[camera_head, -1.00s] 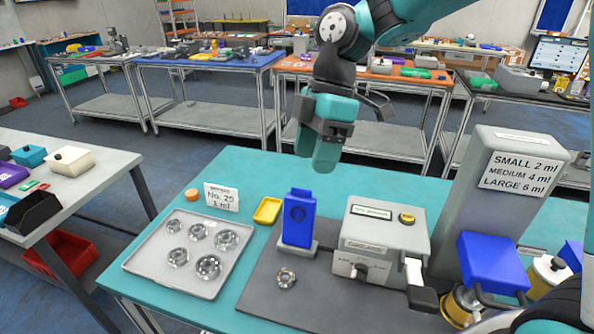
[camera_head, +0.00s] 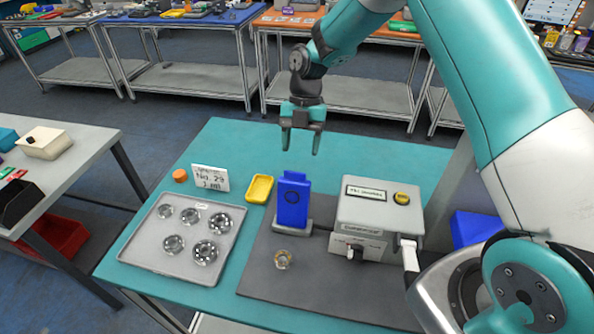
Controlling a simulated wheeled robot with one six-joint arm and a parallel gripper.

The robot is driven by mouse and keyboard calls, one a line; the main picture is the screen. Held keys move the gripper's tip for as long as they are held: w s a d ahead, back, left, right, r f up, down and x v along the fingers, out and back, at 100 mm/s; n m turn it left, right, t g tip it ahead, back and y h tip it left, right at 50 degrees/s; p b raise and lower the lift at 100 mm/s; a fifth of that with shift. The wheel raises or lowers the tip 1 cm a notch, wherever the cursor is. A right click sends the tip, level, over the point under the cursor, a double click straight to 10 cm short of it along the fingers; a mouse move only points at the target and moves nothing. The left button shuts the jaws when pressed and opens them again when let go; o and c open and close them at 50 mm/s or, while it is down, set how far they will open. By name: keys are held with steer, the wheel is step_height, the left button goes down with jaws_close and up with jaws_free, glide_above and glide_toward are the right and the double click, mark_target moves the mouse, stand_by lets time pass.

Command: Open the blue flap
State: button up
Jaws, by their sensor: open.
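A blue upright panel (camera_head: 292,203) with a round mark stands on a small grey foot on the dark mat, left of the grey machine. A second blue part (camera_head: 474,232), box-like, sits further right, largely hidden behind my arm. I cannot tell which of the two is the flap. My gripper (camera_head: 300,148) is open and empty, fingers pointing down. In the picture it is above and beyond the upright blue panel, apart from it.
A metal ring (camera_head: 283,259) lies on the dark mat (camera_head: 300,297). A tray (camera_head: 141,252) with several rings, a yellow dish (camera_head: 260,189), an orange disc (camera_head: 180,175) and a label card (camera_head: 210,178) are left.

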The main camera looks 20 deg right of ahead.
mark_target(298, 176)
steer(key=p+x, duration=0.2)
steer(key=x, duration=0.6)
steer(key=shift+s+a+p, duration=0.1)
steer(key=shift+a+p, duration=0.05)
steer(key=shift+p, duration=0.15)
steer(key=shift+c, duration=0.4)
